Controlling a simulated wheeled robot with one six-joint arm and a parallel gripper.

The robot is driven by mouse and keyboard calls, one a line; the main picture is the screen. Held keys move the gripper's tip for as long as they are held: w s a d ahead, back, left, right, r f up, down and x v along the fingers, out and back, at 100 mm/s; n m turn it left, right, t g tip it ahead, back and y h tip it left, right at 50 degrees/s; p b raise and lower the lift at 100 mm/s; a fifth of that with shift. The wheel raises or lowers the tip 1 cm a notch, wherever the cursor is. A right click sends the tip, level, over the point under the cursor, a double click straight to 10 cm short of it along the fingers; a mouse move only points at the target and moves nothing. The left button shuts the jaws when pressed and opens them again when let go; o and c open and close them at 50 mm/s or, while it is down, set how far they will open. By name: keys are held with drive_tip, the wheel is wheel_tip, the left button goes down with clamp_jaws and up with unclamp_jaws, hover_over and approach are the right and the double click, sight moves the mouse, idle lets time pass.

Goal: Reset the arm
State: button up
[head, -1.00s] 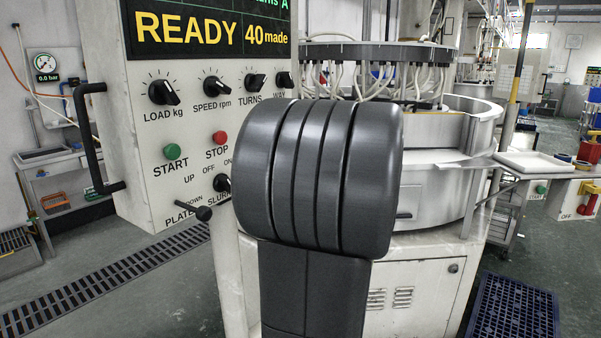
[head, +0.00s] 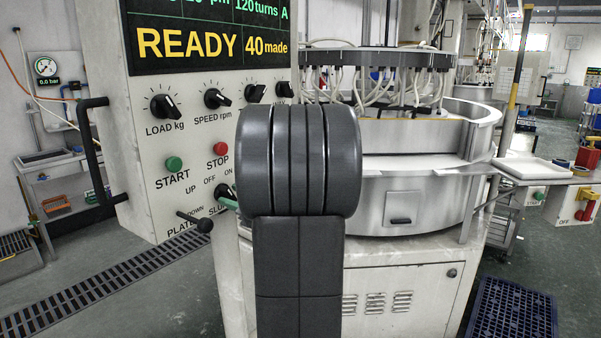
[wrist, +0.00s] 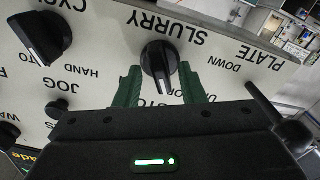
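My gripper (wrist: 160,88) has two green fingers standing apart, one on each side of a black knob (wrist: 158,60) under the word SLURRY in the wrist view. The fingertips are close to the knob; I see slim gaps and cannot tell whether they touch it. In the head view, a bit of green finger (head: 229,203) shows at the lower right of the control panel (head: 150,215), by the SLURRY knob (head: 222,190). My dark arm hides the rest of the gripper and part of the panel's right edge.
A black lever (wrist: 275,118) sticks out by the PLATE label, close to the right of my gripper in the wrist view. A black handle (head: 90,150) runs along the panel's left side. The round machine (head: 400,205) stands behind my arm. A blue crate (head: 512,312) is on the floor, right.

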drive_tip(key=m+p, duration=0.5)
drive_tip(key=shift+r, duration=0.2)
drive_tip(key=shift+f+m+p, duration=0.2)
drive_tip(key=shift+m+p, duration=0.6)
drive_tip(key=shift+m, duration=0.1)
